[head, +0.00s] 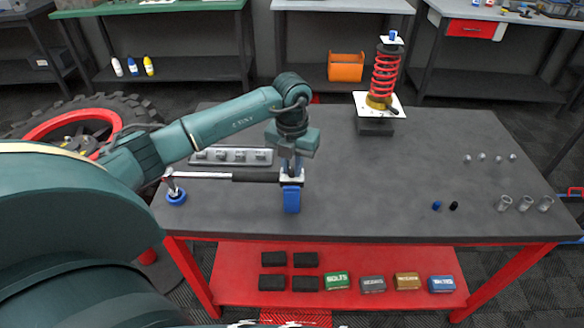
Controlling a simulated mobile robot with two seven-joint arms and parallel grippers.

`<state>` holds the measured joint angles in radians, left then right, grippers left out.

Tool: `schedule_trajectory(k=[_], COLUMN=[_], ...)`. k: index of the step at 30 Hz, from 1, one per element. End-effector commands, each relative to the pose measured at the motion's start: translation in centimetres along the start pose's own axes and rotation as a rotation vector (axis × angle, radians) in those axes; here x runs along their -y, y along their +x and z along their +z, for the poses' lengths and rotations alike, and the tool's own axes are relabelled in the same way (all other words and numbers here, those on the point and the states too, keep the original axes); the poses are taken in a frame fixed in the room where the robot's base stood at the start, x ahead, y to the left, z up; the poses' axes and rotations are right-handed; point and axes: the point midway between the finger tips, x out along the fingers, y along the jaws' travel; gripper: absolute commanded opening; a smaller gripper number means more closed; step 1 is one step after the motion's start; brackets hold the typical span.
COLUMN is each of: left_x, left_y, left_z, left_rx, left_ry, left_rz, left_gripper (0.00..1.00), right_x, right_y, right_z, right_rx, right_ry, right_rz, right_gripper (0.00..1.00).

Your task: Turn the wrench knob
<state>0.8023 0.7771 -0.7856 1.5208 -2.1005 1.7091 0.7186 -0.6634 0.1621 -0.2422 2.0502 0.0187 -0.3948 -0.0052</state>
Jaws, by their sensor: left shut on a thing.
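The wrench (220,176) lies level across the grey workbench, with a silver ratchet head at its left end and a black grip toward the right. Its head is at a round blue support (176,197), and its right end is by a blue block stand (292,201). My left gripper (292,177) points down over the wrench's right end and is shut on the knob there. The fingers hide the knob, so its turn and setting cannot be seen. My right gripper is not in view.
A tray of sockets (232,156) lies just behind the wrench. A red coil spring on a stand (385,75) rises at the back. Small cups (525,203), a blue and a black piece (437,206) are at the right. The bench's middle is clear.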

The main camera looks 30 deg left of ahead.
Motion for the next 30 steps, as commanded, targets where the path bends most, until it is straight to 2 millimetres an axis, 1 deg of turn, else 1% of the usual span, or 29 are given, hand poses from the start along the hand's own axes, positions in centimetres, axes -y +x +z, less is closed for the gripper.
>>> schedule_trajectory(k=[6, 13, 19, 30], left_x=[0.01, 0.03, 0.05, 0.07], left_y=[0.06, 0.0, -0.09, -0.13], left_z=[0.07, 0.06, 0.06, 0.05], left_rx=[0.003, 0.002, 0.002, 0.001], left_ry=[0.154, 0.258, 0.298, 0.305], left_rz=[0.0, -0.001, -0.002, -0.002], left_gripper=[0.0, 0.0, 0.0, 0.0], right_x=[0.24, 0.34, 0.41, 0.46], right_y=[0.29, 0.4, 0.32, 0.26], right_z=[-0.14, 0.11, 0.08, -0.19], right_rx=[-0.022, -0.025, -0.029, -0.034], right_ry=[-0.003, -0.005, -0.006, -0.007], right_rz=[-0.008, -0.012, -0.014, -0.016], right_gripper=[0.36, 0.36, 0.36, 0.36])
